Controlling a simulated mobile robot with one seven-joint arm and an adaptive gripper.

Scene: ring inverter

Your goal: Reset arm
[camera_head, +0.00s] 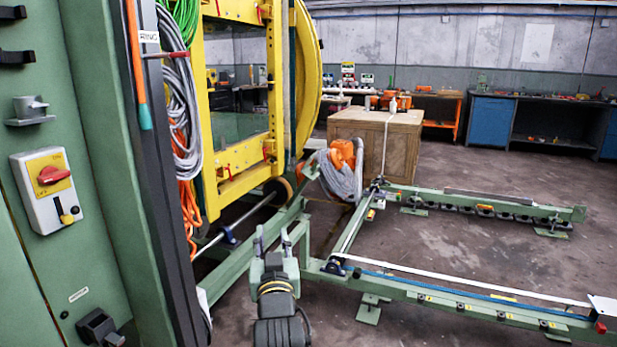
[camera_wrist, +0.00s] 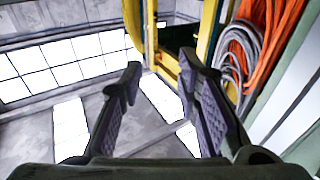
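My gripper (camera_head: 272,238) stands at the lower middle of the head view, with its fingers pointing up. In the wrist view my gripper (camera_wrist: 160,85) is open, with a wide gap between its two fingers and nothing between them. My arm's dark wrist shows below it in the head view. The green cabinet with the red rotary switch (camera_head: 53,174) is to the left of the gripper. The yellow ring frame (camera_head: 238,185) is behind it and to the left.
Grey and orange cables (camera_head: 178,110) hang on the cabinet's side; they also show in the wrist view (camera_wrist: 262,35). Green floor rails (camera_head: 450,290) run low to the right. A wooden crate (camera_head: 405,140) stands behind. Open floor lies between the rails and the blue workbench (camera_head: 490,122).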

